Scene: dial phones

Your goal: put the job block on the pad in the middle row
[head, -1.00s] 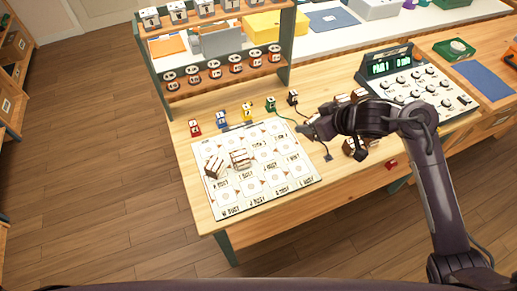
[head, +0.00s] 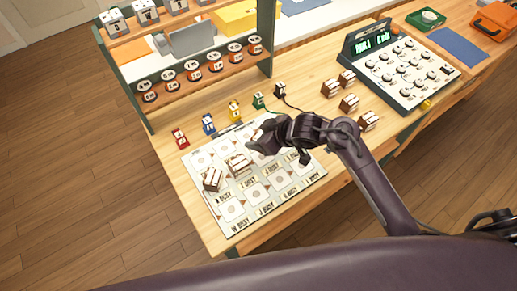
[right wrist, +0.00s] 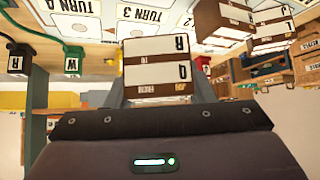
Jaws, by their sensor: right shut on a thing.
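My right gripper (head: 258,140) is over the upper part of the white pad board (head: 232,211). It is shut on a brown-and-white block (right wrist: 157,68), seen between the fingers in the right wrist view with letters on its faces. In the head view the gripper hides most of that block. The board has rows of pads with round marks and printed labels. Two similar blocks stand on it at the left, one tilted to the view (head: 212,179) and one beside it (head: 238,165). My left gripper is not in view.
Several brown-and-white blocks (head: 349,103) stand on the table right of my arm. A console with dials and a green display (head: 405,70) is beyond them. Small red (head: 180,138), blue (head: 208,124) and yellow (head: 234,110) pieces line the board's back edge, below a shelf rack (head: 195,75).

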